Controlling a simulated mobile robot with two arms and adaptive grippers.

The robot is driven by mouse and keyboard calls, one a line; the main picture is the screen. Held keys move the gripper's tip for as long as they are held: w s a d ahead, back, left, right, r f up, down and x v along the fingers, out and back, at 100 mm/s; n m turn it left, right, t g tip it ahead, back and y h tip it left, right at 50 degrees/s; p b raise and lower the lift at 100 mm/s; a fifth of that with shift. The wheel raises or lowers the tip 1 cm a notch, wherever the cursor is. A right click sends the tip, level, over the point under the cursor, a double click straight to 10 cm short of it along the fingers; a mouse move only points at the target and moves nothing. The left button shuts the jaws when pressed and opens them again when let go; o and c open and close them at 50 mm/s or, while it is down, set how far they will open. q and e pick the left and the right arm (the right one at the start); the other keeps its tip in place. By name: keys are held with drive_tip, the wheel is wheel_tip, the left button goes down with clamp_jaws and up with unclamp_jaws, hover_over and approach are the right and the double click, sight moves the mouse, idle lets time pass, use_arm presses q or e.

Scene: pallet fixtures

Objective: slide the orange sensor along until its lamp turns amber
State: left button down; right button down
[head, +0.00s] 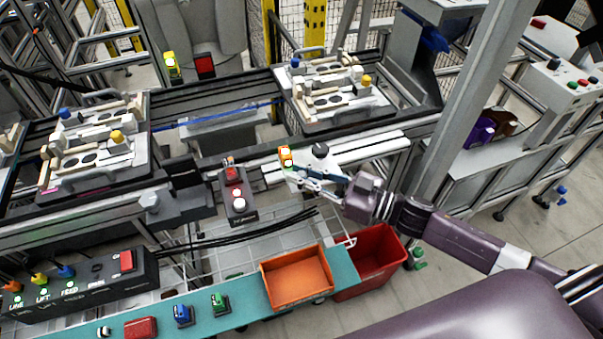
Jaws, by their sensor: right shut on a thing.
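The orange sensor (285,155) sits on a light bracket along the front rail of the conveyor, right of centre. A small bright lit patch shows on its face; I cannot tell for certain whether it is amber. My right gripper (299,177) comes in from the right with its fingers at the sensor's bracket, just below the orange body, and is shut on the sensor. The fingertips partly hide the place where they grip. My left gripper is not in view.
A black knob (320,150) stands just right of the sensor. A grey box with red and white lit buttons (237,195) is to its left. Pallets with fixtures (335,120) sit on the conveyor behind. An orange tray (297,279) and a red bin (372,262) are below.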

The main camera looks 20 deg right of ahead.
drive_tip(key=shift+d, duration=0.1)
drive_tip(key=d, duration=1.1)
drive_tip(key=shift+w+d, duration=0.2)
drive_tip(key=shift+d, duration=0.05)
drive_tip(key=c, duration=1.8)
unclamp_jaws()
drive_tip(key=shift+c, duration=0.2)
drive_tip(key=v, duration=1.2)
